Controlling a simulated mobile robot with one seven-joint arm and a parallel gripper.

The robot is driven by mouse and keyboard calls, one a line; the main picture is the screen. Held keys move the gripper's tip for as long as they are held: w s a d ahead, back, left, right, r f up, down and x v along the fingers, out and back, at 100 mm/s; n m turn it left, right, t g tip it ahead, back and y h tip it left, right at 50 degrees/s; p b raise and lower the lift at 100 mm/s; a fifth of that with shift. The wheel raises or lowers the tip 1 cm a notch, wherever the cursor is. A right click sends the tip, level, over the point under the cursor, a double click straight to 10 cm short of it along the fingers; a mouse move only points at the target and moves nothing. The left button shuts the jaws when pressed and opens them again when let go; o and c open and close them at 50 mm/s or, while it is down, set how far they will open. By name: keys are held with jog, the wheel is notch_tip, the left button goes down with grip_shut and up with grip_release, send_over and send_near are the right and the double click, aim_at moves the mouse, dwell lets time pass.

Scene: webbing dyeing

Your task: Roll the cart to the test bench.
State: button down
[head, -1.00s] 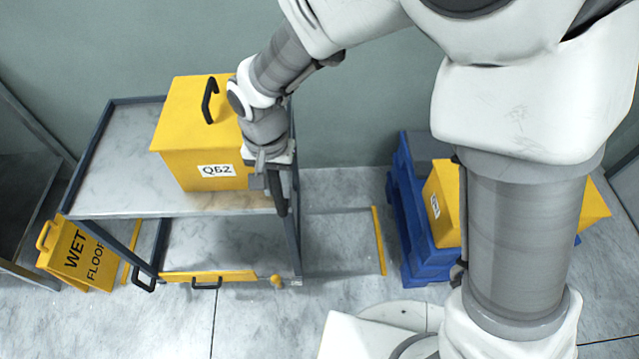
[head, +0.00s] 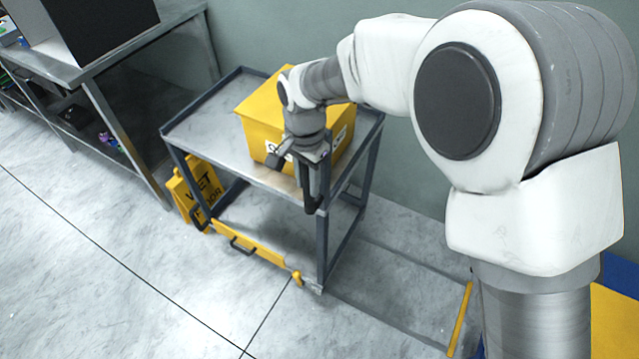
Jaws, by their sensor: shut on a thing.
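The cart (head: 200,133) has a dark frame, a grey metal top and a lower shelf with a yellow front edge. It stands upright on the floor left of centre in the head view. A yellow lidded box (head: 262,115) sits on its top; my wrist hides part of its label. My gripper (head: 311,192) is at the cart's front right corner, shut on a black upright handle there. My fingers hide much of the handle. A metal bench (head: 130,48), perhaps the test bench, stands at the upper left, with a black and white boxy unit on it.
A yellow wet floor sign (head: 192,196) stands close by the cart's left leg, between cart and bench. A yellow floor strip (head: 460,318) lies to the right of the cart. The floor at the front left is clear. A wall runs behind the cart.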

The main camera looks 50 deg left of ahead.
jog(key=shift+a+r, duration=0.15)
jog(key=shift+a, duration=0.1)
jog(key=c, duration=0.7)
grip_release()
jog(key=shift+o, duration=0.2)
notch_tip(320, 180, up, 17)
jog(key=p, duration=0.2)
jog(key=shift+r, duration=0.15)
